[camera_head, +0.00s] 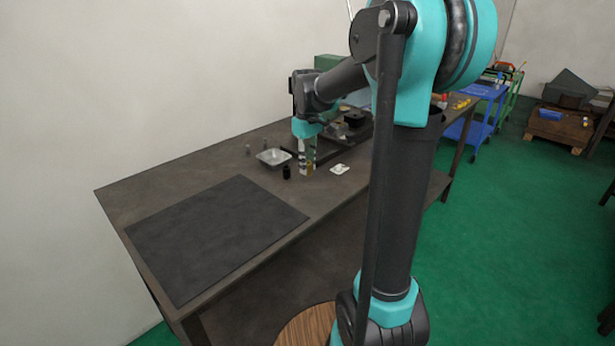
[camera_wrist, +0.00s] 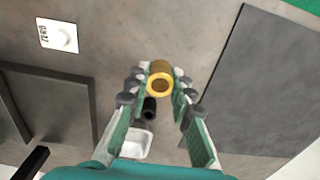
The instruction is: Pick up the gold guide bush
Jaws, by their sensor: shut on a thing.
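The gold guide bush (camera_wrist: 160,84) shows in the wrist view as a short hollow ring seen end-on, between the fingertips of my gripper (camera_wrist: 159,92). The fingers touch it from both sides, and my gripper is shut on it. In the head view my gripper (camera_head: 307,168) points down over the bench near its middle. A small gold patch shows between the fingers there, too small to make out well. I cannot tell whether the bush is clear of the bench top.
A black cylinder (camera_head: 286,172) stands close beside my gripper. A pale metal tray (camera_head: 273,157) lies to the left, and a white card marked ZERO (camera_wrist: 58,36) lies on the other side. A dark fixture (camera_head: 350,128) stands behind. The dark mat (camera_head: 215,235) is bare.

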